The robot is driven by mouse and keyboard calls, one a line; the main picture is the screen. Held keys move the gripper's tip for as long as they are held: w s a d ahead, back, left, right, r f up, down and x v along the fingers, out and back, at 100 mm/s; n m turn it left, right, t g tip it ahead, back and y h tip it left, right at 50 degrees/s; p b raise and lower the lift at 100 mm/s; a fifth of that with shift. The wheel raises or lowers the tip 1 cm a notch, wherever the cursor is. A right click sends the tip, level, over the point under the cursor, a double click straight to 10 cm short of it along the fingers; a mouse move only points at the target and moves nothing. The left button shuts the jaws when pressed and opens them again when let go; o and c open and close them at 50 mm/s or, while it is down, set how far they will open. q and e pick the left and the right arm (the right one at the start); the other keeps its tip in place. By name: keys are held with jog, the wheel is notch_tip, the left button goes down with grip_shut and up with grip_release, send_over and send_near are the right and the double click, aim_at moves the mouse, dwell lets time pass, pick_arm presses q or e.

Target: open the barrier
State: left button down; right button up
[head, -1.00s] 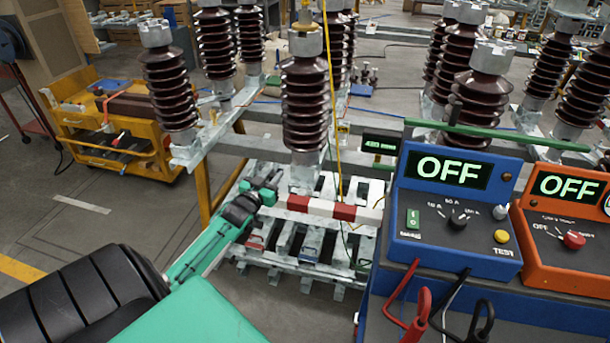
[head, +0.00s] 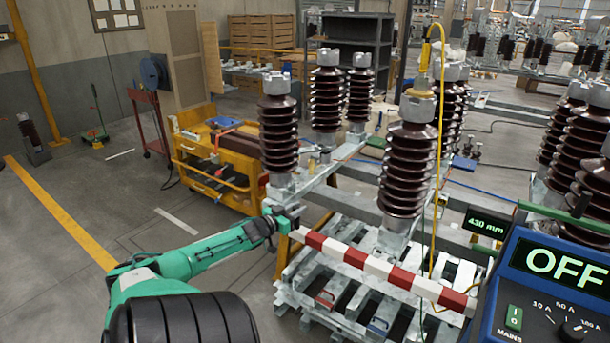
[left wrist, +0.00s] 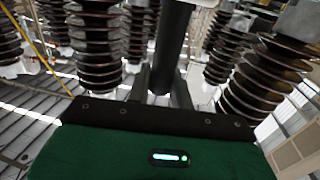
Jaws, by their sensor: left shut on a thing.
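The barrier is a red-and-white striped bar (head: 375,268) in the head view. It slopes down to the right in front of a brown insulator column and above a grey slatted metal frame. My left gripper (head: 284,222) is at the bar's left end, with the green arm stretched out to it. In the left wrist view a dark round bar (left wrist: 171,50) runs between the two fingers (left wrist: 160,92), which are shut on it. The bar's right end is close to the blue instrument box. My right gripper is not in view.
A blue instrument box (head: 530,310) reading OFF stands at the lower right. A yellow tool cart (head: 205,165) is behind the arm. Several brown ribbed insulators (head: 408,170) stand on the metal frame. A yellow cable (head: 441,130) hangs by one.

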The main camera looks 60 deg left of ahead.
pick_arm(q)
jog(key=shift+s+a+f, duration=0.1)
jog(key=c, duration=1.3)
grip_release()
jog(key=v, duration=1.3)
jog(key=shift+s+b, duration=0.4)
jog(key=shift+f, duration=0.15)
